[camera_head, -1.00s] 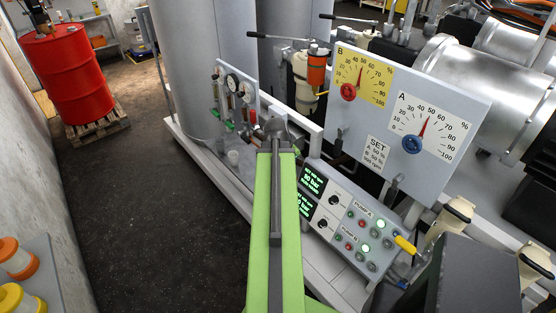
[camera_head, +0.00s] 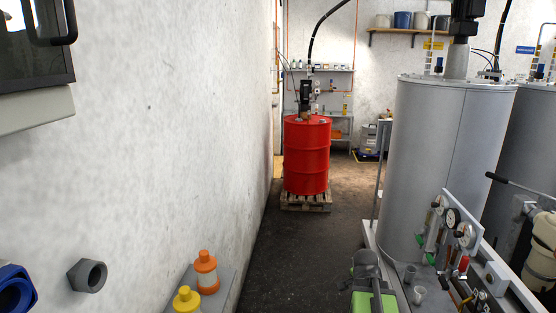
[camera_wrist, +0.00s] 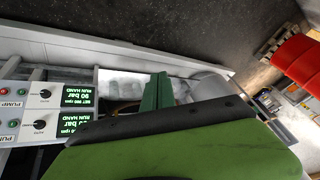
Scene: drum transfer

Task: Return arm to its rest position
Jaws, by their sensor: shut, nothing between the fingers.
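My arm (camera_head: 372,298), light green with a grey end, shows at the bottom of the head view, right of the middle. Its folded links hide my gripper there. In the wrist view the dark green fingers of my gripper (camera_wrist: 157,92) are together with nothing held. They point toward a pale frame and a grey cylinder. A pump control panel (camera_wrist: 48,98) with green displays lies to their left in that view.
A red drum (camera_head: 306,155) stands on a wooden pallet (camera_head: 306,201) at the back. A grey tank (camera_head: 440,160) and gauge panel (camera_head: 447,238) are on the right. Orange and yellow containers sit on a shelf (camera_head: 222,295) at lower left. The dark floor (camera_head: 310,250) between is clear.

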